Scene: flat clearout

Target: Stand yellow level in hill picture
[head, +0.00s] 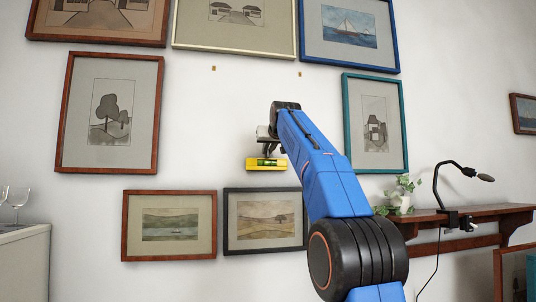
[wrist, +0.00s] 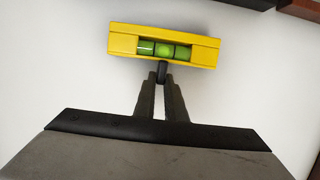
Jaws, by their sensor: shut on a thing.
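The yellow level (head: 266,163) is a short yellow bar with a green vial in its face. My gripper (head: 268,146) is shut on it and holds it in the air in front of the white wall. In the wrist view the level (wrist: 200,55) sits just beyond the fingertips (wrist: 161,75), which are closed on a small dark knob at its edge. The hill picture may be the black-framed one (head: 228,222) with a tree on brown land, below the level, or the brown-framed one (head: 127,228) with green hills and water, to its left. I cannot tell which.
Several framed pictures hang around a bare patch of wall with two small brass hooks (head: 214,69). At right, a wooden shelf (head: 485,213) bears a plant (head: 400,194) and a black lamp (head: 450,165). A pale cabinet (head: 25,262) with glasses stands at left.

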